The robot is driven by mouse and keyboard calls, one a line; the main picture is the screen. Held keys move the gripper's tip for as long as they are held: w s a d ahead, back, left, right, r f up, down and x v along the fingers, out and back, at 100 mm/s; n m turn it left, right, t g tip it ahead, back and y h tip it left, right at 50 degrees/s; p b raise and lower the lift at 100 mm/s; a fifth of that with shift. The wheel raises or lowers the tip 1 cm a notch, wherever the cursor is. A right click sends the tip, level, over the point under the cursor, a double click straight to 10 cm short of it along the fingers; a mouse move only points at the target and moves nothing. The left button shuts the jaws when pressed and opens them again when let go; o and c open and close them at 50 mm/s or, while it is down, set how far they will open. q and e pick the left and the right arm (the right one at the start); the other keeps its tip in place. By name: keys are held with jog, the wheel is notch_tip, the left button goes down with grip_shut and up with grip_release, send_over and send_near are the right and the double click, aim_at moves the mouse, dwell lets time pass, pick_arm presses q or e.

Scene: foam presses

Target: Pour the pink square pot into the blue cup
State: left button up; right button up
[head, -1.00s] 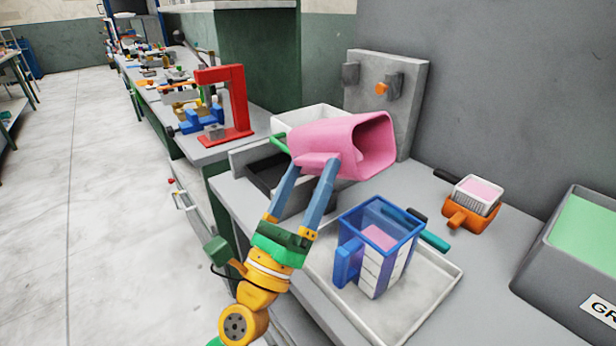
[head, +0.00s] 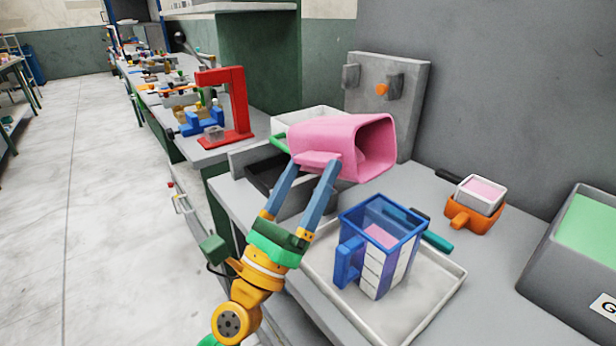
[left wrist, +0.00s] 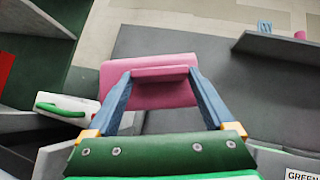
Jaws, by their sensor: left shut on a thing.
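The pink square pot (head: 335,136) is tilted on its side in the head view, its open mouth facing right. My left gripper (head: 316,162) is shut on the pot's handle and holds it in the air, up and to the left of the blue cup. The left wrist view shows the pot (left wrist: 150,90) between the two blue fingers. The blue cup (head: 378,222) is see-through, with a handle on its left and white marks on its side. It stands upright and has pink contents. My right gripper is not in view.
The cup stands in a pale shallow tray (head: 436,307). A teal-handled tool (head: 437,241) lies behind it. An orange holder (head: 474,217) with a small white basket is to the right, near a grey bin (head: 557,255) with green contents. A grey panel (head: 414,95) stands behind the pot.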

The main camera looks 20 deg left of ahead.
pick_arm(q)
jog(key=shift+f+m+g+h+b, duration=0.3)
jog(key=shift+m+h+b, duration=0.5)
jog(key=shift+m+b, duration=0.1)
jog(key=shift+f+m+g+h+b, duration=0.3)
jog(key=shift+m+h+b, duration=0.5)
jog(key=shift+m, duration=0.1)
jog(key=shift+f+m+g+h+b, duration=0.3)
jog(key=shift+m+h+b, duration=0.5)
jog(key=shift+m+b, duration=0.1)
jog(key=shift+s+d+f+m+g+h+b, duration=0.1)
jog(key=shift+m+g+h+b, duration=0.5)
jog(key=shift+m, duration=0.45)
jog(key=shift+s+d+f+m+g+h+b, duration=0.1)
jog(key=shift+m+g+h+b, duration=0.3)
jog(key=shift+m+h+b, duration=0.45)
